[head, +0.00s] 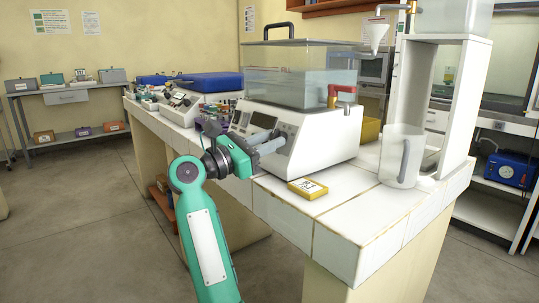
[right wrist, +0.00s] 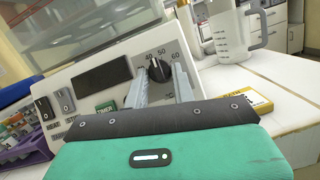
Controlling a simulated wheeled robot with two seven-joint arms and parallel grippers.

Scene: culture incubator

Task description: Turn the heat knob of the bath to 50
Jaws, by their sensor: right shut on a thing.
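The bath (head: 313,140) is a white box with a clear water tank on top, standing on the white tiled bench. Its black round heat knob (right wrist: 159,70) is on the sloped front panel, with 40, 50 and 60 printed around its upper side. A light mark on the knob points roughly upward; its exact reading is too small to tell. My right gripper (head: 271,142) reaches the panel, and its two grey fingers stand either side of the knob in the right wrist view (right wrist: 160,84), shut on it. The fingers hide the knob in the head view. My left gripper is not in view.
A yellow box (head: 308,188) lies on the bench in front of the bath. A clear jug (head: 402,157) stands to its right, by a white stand (head: 452,105). A blue-lidded device (head: 205,88) and a purple rack (right wrist: 22,140) are left of the bath.

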